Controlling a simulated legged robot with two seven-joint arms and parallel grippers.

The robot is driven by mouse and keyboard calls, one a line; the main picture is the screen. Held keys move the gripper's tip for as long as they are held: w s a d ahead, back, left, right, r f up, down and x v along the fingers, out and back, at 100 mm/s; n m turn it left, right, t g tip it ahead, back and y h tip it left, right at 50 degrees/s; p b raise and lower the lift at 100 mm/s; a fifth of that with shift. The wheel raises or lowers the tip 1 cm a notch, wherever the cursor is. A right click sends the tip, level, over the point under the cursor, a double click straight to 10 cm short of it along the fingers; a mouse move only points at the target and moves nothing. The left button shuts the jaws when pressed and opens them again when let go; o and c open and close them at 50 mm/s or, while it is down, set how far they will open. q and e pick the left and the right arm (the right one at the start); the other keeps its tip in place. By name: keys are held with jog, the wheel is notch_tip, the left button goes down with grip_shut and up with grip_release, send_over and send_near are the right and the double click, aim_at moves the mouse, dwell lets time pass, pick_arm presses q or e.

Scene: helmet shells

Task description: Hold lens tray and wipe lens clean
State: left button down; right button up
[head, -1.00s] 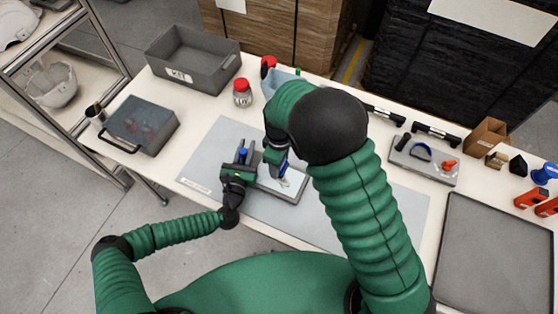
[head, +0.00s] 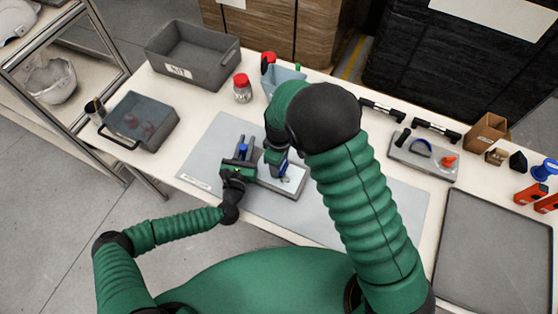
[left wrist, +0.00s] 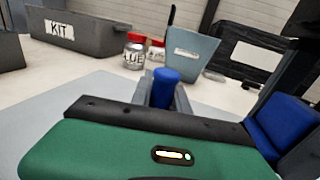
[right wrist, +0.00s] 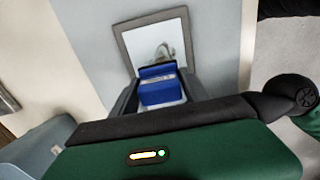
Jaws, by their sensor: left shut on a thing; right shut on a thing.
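The lens tray (head: 290,190), a flat grey frame with a pale shiny lens (head: 293,175), lies on the grey mat. It also shows in the right wrist view (right wrist: 122,38), with a smudge-like grey patch on the lens. My left gripper (head: 243,150) is shut on an upright blue handle (left wrist: 166,90) at the tray's left side. My right gripper (head: 277,160) points down over the tray, shut on a blue wiping block (right wrist: 160,88). The block is at or just above the lens; I cannot tell if it touches. My right arm hides part of the tray.
A grey KIT bin (head: 205,72), a red-lidded jar (head: 242,90) and a blue-grey bin (head: 285,78) stand behind. A handled grey box (head: 160,132) is at left. Helmet parts (head: 425,158) and a large empty tray (head: 495,250) are at right. The mat (head: 385,205) has free room.

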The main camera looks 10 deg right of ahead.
jog(key=shift+f, duration=0.1)
jog(key=shift+w+a, duration=0.5)
jog(key=shift+a, duration=0.2)
jog(key=shift+w+a, duration=0.45)
jog(key=shift+a, duration=0.25)
jog(key=shift+f, duration=0.5)
jog(key=shift+d, duration=0.1)
jog(key=shift+s+d, duration=0.65)
jog(key=shift+d, duration=0.25)
jog(key=shift+s+d, duration=0.6)
jog(key=shift+d, duration=0.25)
jog(key=shift+s+d, duration=0.65)
jog(key=shift+d, duration=0.25)
jog(key=shift+f, duration=0.5)
